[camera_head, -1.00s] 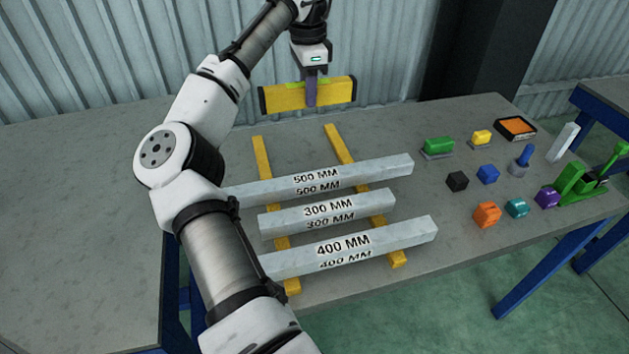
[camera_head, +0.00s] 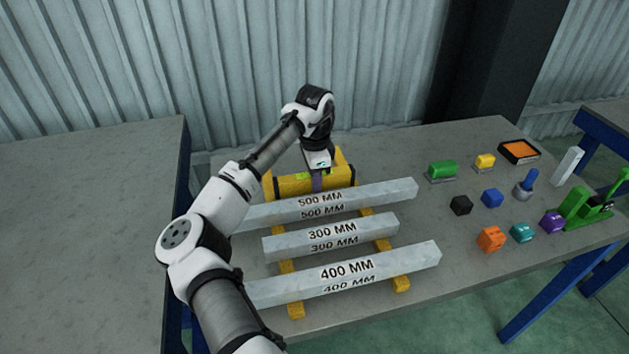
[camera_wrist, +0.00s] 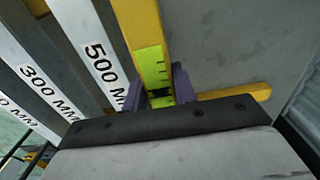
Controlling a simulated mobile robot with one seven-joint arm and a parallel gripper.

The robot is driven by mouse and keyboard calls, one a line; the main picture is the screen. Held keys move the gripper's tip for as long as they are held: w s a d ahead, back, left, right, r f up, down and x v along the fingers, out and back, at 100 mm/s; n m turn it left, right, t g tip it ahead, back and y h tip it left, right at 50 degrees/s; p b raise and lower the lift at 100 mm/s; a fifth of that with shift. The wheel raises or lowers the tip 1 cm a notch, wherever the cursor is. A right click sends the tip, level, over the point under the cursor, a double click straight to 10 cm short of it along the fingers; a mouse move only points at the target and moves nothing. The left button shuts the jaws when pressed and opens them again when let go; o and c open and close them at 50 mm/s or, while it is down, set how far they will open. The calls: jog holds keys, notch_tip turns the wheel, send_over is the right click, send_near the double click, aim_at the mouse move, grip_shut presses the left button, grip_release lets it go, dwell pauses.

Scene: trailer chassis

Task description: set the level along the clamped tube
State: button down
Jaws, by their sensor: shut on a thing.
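My gripper (camera_head: 317,181) is shut on the yellow level (camera_head: 290,187), with its purple fingers on either side of it. The level is low behind the 500 MM tube (camera_head: 385,193); I cannot tell whether it touches anything below. In the wrist view the level (camera_wrist: 137,22) shows a green marked section between the fingers (camera_wrist: 160,95). The 300 MM tube (camera_head: 380,227) and 400 MM tube (camera_head: 415,260) lie in front, roughly parallel. No clamp shows on these tubes. A green clamp-like tool (camera_head: 580,208) stands at the far right.
The tubes rest across yellow rails (camera_head: 290,292). A corrugated wall (camera_head: 230,80) stands behind.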

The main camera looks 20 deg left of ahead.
jog(key=shift+f, duration=0.8)
jog(key=c, duration=1.4)
grip_release()
jog(key=shift+f, duration=0.1)
